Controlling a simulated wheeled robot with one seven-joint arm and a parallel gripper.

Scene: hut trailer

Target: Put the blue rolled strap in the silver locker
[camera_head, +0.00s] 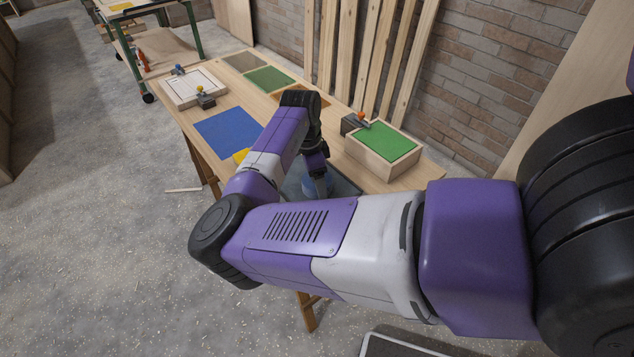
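My gripper (317,172) points down over the near right part of the wooden workbench, partly hidden by my own arm. A small blue thing (318,187), possibly the blue rolled strap, shows at its fingertips above or on a dark grey mat. It is too small and too covered to tell its shape, or whether the fingers are closed on it. I cannot make out a silver locker. A dark panel with a pale metal edge (395,345) shows at the bottom edge, and I cannot tell what it is.
The workbench holds a blue mat (228,132), a green mat (269,78), a white-topped tray (193,88) and a green-topped wooden box (384,149) right of my gripper. Planks (365,50) lean on the brick wall behind. A green-framed trolley (122,38) stands far left. The left floor is clear.

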